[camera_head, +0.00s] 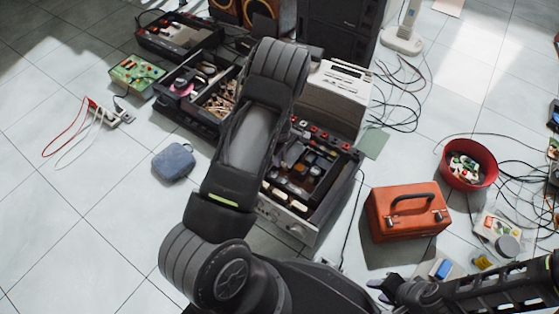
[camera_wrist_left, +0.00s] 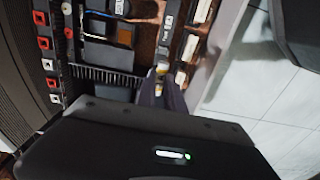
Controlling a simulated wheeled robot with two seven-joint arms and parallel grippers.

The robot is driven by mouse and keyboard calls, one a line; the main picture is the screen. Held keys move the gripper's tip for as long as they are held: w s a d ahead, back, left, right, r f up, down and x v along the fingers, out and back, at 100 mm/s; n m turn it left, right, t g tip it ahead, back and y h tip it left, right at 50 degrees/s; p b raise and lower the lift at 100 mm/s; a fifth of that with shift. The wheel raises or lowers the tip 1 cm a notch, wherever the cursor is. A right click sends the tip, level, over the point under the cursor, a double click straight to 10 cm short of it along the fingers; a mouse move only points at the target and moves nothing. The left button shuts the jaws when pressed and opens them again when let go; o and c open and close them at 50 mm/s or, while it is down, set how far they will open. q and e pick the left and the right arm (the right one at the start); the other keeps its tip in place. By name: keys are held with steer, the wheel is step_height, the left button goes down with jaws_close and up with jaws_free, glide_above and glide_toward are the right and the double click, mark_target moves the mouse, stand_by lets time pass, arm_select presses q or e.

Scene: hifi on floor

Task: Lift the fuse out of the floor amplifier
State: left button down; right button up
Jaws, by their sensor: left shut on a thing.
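The floor amplifier (camera_head: 285,222) stands open, its inner parts showing beside my left arm. The left wrist view looks down into the amplifier (camera_wrist_left: 218,40). There my left gripper (camera_wrist_left: 162,88) is shut on the fuse (camera_wrist_left: 161,70), a small piece with pale and yellowish ends. The fingertips hide part of it, and I cannot tell whether it is clear of its seat. In the head view my left arm hides this gripper's fingers. My right gripper (camera_head: 384,289) is low at the right, near the floor, with its fingertips apart and empty.
An orange toolbox (camera_head: 408,213) stands right of the amplifier, with a red bowl of parts (camera_head: 469,165) beyond. Loose cables (camera_head: 405,90) lie behind. Parts trays (camera_head: 180,35) and a blue-grey pouch (camera_head: 173,162) are at the left. The front left tiles are clear.

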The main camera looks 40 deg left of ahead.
stand_by(0.7)
arm_select(q)
steer(key=shift+r+p, duration=2.05)
steer(key=shift+r, duration=0.45)
